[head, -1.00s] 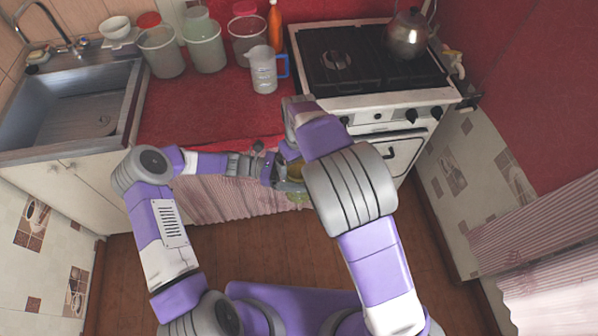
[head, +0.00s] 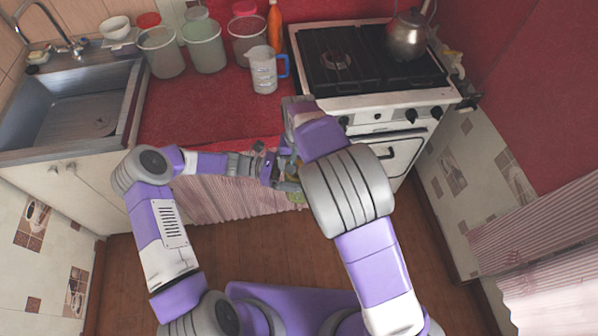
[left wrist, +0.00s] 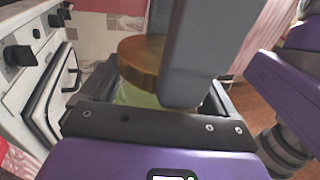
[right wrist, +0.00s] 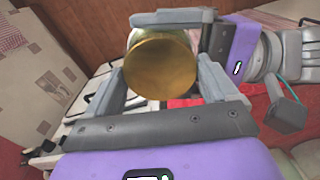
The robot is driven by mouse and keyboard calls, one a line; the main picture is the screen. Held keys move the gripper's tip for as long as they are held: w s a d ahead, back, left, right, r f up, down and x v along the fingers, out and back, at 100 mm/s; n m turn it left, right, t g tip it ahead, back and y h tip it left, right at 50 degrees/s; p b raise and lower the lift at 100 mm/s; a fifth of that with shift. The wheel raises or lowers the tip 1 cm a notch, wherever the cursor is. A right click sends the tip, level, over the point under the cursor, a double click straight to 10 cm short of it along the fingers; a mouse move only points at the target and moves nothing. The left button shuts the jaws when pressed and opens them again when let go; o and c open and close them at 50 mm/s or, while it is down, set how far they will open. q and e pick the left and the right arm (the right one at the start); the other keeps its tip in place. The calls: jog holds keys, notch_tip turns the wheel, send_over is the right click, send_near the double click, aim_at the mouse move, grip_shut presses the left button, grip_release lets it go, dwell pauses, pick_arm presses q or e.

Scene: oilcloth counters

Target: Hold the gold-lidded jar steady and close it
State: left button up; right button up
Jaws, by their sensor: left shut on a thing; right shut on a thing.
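The jar has a round gold lid (right wrist: 160,68), seen from above in the right wrist view. The lid also shows from the side in the left wrist view (left wrist: 146,60), sitting on the pale green jar body (left wrist: 135,95). My left gripper is shut on the jar body and holds it in the air in front of the counter. My right gripper (right wrist: 160,85) comes from above and is shut on the lid, one finger on each side. In the head view the jar (head: 295,196) is mostly hidden by my grippers. The lid's seating on the rim is hidden.
The red-covered counter (head: 200,120) holds several buckets (head: 204,48) and a clear jug with a blue handle (head: 264,72). A sink (head: 75,108) is at the left. The stove (head: 365,65) bears a kettle (head: 408,35). The floor in front is clear.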

jog(key=m, duration=0.8)
jog(key=shift+m, duration=0.3)
jog(key=o, duration=0.9)
jog(key=shift+o, duration=0.2)
jog(key=shift+r, duration=0.1)
notch_tip(320, 180, up, 12)
